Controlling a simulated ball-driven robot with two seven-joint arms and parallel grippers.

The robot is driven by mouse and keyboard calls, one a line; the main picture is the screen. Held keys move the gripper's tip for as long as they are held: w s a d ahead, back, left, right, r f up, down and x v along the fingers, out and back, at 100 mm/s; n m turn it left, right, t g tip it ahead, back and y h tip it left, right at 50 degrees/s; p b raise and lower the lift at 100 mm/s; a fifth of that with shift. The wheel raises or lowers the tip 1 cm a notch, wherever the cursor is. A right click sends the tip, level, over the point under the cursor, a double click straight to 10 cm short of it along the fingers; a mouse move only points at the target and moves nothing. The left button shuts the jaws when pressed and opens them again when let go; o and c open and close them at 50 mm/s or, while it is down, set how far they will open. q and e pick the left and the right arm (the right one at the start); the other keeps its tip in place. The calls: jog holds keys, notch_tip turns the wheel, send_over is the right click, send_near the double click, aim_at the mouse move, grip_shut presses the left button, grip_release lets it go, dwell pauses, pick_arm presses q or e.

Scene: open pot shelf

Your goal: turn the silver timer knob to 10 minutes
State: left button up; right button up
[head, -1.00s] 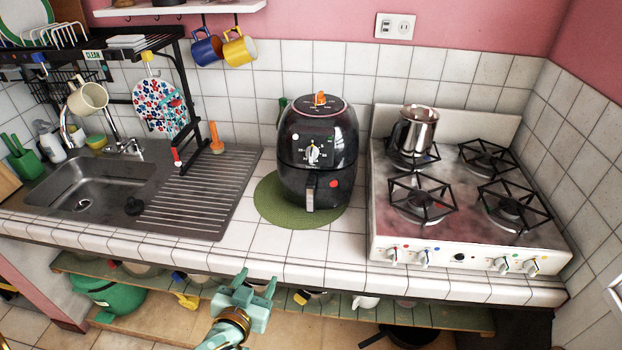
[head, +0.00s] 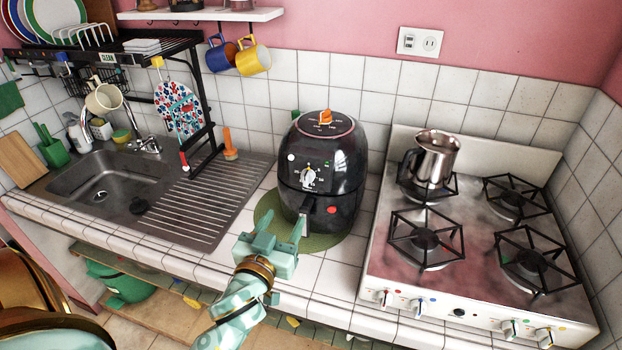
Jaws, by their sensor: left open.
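The silver timer knob (head: 308,178) is on the front of the black air fryer (head: 335,182), with a ring of small marks around it that are too small to read. The fryer stands on a round green mat (head: 327,241) on the tiled counter. An orange knob (head: 325,118) sits on its top. My left gripper (head: 276,231) is open and empty, in front of the fryer, below the silver knob and apart from it by the look of it. Its fingers point toward the fryer's lower front and handle. My right gripper is not in view.
A white stove (head: 478,285) with several burners and a steel pot (head: 433,160) stands to the right. A sink (head: 105,185) with a ribbed drainboard (head: 205,205) is on the left. The counter's front edge runs below my left gripper.

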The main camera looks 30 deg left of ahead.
aim_at(305, 180)
pick_arm(q)
jog(key=x, duration=1.4)
jog(key=c, duration=1)
